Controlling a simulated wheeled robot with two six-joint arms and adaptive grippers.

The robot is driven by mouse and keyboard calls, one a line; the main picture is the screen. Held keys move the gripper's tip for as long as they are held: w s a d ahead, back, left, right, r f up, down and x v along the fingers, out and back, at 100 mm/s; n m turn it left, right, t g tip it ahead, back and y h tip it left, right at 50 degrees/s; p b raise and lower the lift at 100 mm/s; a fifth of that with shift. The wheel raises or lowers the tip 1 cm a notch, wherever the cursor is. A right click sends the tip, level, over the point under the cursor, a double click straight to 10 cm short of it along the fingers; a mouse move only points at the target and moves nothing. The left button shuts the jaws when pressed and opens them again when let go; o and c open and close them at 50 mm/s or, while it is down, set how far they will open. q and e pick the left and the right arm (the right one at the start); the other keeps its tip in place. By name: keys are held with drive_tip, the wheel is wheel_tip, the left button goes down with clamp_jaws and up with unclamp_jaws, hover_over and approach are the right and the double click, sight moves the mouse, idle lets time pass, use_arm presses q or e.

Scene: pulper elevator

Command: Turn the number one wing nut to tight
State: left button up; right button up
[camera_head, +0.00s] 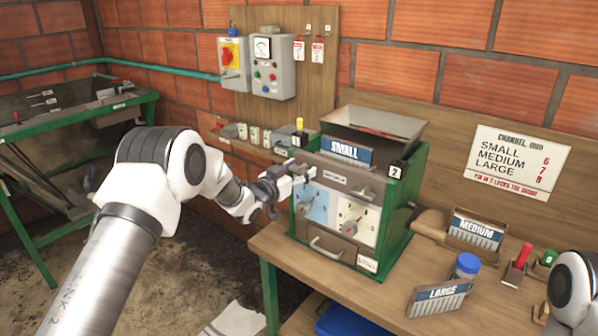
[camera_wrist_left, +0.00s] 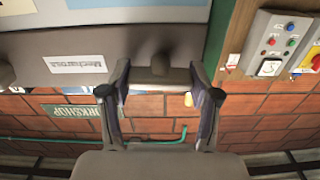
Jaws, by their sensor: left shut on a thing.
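The pulper (camera_head: 413,215) is a green machine with a dark hopper on top, standing on the wooden bench. Its corner tags read 1 (camera_head: 297,141) at the left and 2 (camera_head: 395,172) at the right. My left gripper (camera_head: 297,172) is at the upper left of its front. The nut's exact angle is hard to tell. The number two wing nut (camera_head: 364,194) is at the right. My right gripper is out of view.
Two dials sit below the nuts, with a handle (camera_head: 325,249) under them. MEDIUM (camera_head: 474,230) and LARGE (camera_head: 439,296) plates, a blue-lidded jar (camera_head: 467,266) and a red-handled tool (camera_head: 516,270) stand at the right. A control box (camera_head: 272,66) is on the wall.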

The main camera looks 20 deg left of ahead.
use_arm(q)
drive_tip(key=shift+f+m+b, duration=0.15)
drive_tip(key=shift+m+b, duration=0.25)
drive_tip(key=shift+b, duration=0.25)
drive_tip(key=m+b, duration=0.7)
drive_tip(key=b, duration=0.2)
drive_tip(key=m+b, duration=0.7)
drive_tip(key=b, duration=0.2)
drive_tip(key=shift+d+f, duration=0.15)
drive_tip(key=shift+f, duration=0.05)
drive_tip(key=shift+r+m+b, duration=0.15)
drive_tip(key=shift+m+b, duration=1.25)
drive_tip(key=o, duration=1.2)
drive_tip(key=shift+d, duration=0.1)
drive_tip(key=shift+c, duration=0.2)
drive_tip(key=shift+s, duration=0.15)
drive_tip(key=v, duration=1.1)
drive_tip(key=shift+s, duration=0.4)
